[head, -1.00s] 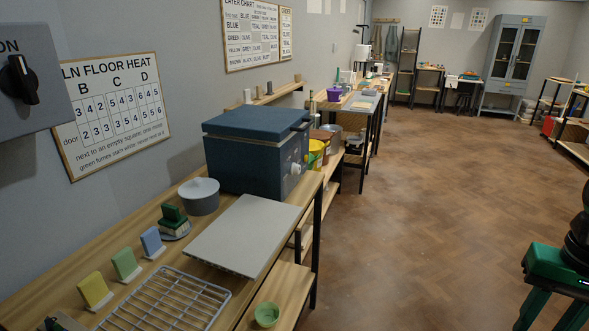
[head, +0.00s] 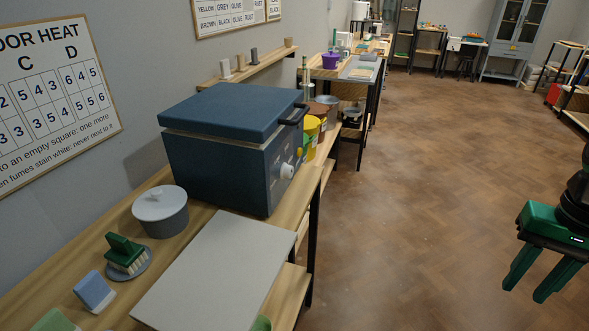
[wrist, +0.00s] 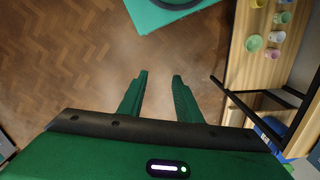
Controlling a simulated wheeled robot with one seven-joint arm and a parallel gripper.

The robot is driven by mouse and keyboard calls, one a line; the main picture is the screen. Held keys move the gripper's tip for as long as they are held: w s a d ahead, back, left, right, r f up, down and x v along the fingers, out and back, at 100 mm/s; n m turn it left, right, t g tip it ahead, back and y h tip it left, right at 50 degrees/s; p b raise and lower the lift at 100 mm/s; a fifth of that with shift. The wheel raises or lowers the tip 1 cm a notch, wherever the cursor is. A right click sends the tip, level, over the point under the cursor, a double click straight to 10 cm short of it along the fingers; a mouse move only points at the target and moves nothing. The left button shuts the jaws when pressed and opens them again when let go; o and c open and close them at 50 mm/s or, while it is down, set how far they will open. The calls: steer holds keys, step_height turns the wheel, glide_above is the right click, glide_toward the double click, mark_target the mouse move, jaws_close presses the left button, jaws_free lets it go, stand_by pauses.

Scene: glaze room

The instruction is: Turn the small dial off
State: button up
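A dark blue box-shaped kiln with a lid (head: 215,155) stands on the wooden bench in the head view. Its right-hand face carries a pale round dial (head: 287,172) and a small yellow spot (head: 299,152) above it to the right. The dial's setting is too small to read. My gripper (head: 524,292) is at the right edge of the head view, far to the right of the kiln and over the floor. Its two green fingers stand apart with nothing between them, as the wrist view (wrist: 159,78) also shows.
A grey slab (head: 215,270), a lidded grey pot (head: 161,212) and a green brush (head: 125,255) are on the bench before the kiln. Buckets (head: 313,133) stand behind it. The wooden floor (head: 420,200) between bench and gripper is clear.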

steer(key=o, duration=0.4)
steer(key=shift+s+r, duration=0.15)
steer(key=shift+s, duration=0.2)
steer(key=m+t+y, duration=0.6)
steer(key=m+y, duration=0.4)
steer(key=y, duration=0.7)
glide_toward(292, 172)
steer(key=x, duration=0.9)
